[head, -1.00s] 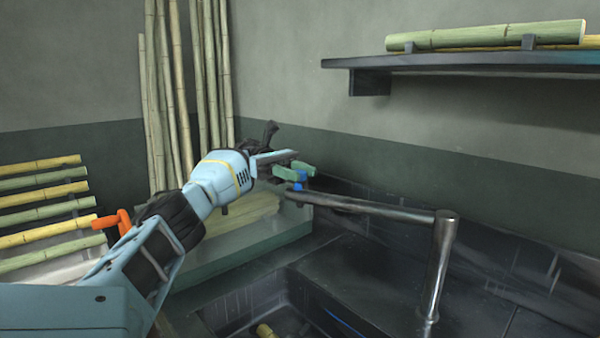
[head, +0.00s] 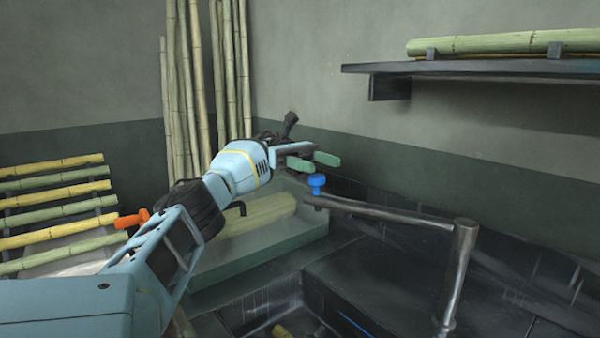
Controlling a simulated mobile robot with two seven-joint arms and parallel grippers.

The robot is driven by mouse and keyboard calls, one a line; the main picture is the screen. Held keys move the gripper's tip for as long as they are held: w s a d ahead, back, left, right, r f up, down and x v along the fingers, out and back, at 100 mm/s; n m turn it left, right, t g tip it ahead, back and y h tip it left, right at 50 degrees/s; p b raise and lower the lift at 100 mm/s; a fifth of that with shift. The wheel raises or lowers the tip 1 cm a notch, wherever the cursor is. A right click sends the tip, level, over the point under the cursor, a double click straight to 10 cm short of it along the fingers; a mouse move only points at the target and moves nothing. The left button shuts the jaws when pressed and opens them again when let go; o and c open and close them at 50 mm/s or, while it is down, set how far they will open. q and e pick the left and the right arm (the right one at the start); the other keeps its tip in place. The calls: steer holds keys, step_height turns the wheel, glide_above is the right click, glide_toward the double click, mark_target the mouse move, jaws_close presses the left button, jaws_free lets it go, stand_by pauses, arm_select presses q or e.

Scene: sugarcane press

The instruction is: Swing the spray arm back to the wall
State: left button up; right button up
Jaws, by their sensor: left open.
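The spray arm (head: 390,213) is a dark metal tube with a blue knob (head: 317,181) on its free left end. Its right end joins an upright metal post (head: 459,275) at the sink. The tube lies roughly along the dark lower wall (head: 420,180), its knob end over the corner by the green-grey bin; I cannot tell whether it touches the wall. My left gripper (head: 314,161) has green fingertips, apart and empty, just above the blue knob. A small gap shows between them. My right gripper is not in view.
A bin (head: 265,255) holding cane stands left of the sink (head: 300,305). Tall cane poles (head: 190,90) lean in the corner. A rack of canes (head: 55,200) is at left. A shelf (head: 480,68) with cane juts from the wall at upper right.

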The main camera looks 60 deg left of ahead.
arm_select(q)
steer(key=shift+r, duration=0.4)
steer(key=shift+s+d+f, duration=0.15)
steer(key=shift+f, duration=0.05)
steer(key=shift+s+d+b, duration=0.35)
steer(key=shift+s+d, duration=0.15)
steer(key=shift+d, duration=0.05)
steer(key=s+d+r+b, duration=0.1)
steer(key=s+d+b, duration=0.3)
steer(key=s+d, duration=0.4)
steer(key=shift+s+d+r, duration=0.3)
steer(key=shift+d, duration=1.3)
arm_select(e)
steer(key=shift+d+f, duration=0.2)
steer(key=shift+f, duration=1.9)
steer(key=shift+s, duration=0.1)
